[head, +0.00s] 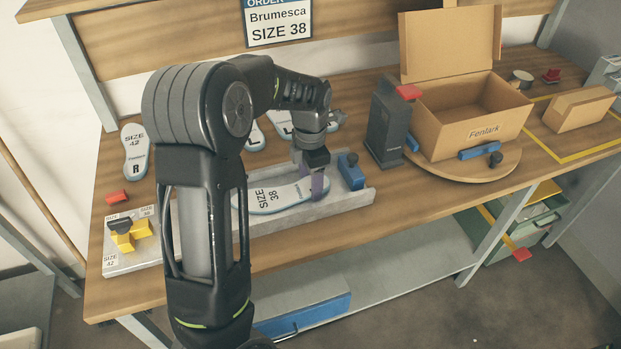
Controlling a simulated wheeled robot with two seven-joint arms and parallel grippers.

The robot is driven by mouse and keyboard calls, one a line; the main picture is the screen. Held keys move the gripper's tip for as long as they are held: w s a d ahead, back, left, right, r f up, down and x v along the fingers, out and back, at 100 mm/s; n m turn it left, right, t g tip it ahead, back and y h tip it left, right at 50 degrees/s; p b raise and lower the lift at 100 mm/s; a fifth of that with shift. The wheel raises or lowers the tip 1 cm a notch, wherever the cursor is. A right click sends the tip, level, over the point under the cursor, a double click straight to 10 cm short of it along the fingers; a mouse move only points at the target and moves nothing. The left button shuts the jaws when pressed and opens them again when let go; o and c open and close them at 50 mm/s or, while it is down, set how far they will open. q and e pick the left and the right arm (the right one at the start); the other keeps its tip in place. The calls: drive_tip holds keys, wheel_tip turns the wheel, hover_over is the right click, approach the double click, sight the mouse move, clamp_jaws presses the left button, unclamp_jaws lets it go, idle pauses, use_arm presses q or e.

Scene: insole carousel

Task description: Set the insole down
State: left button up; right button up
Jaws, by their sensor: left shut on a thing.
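An insole (283,196) marked SIZE 38 lies flat, or very nearly flat, over a grey tray (355,199) on the wooden bench. Whether it touches the tray floor cannot be told. My left gripper (317,186) reaches down onto the insole's right part, with its purple-grey fingers shut on it. My left arm hides part of the tray's left side. An order sign (279,22) reads Brumesca, SIZE 38. My right gripper is not in view.
A SIZE 42 insole (136,151) lies at the left, and other insoles lie partly hidden behind my arm. A blue clamp (351,171) sits at the tray's back right. A dark post (386,125) and an open Fenlark box (462,115) stand at the right. A yellow piece (127,236) is at the front left.

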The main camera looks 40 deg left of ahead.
use_arm(q)
drive_tip(key=o, duration=1.4)
drive_tip(key=shift+f, duration=0.1)
drive_tip(key=shift+c, duration=0.2)
wheel_tip(320, 180, up, 12)
drive_tip(key=shift+b, duration=0.35)
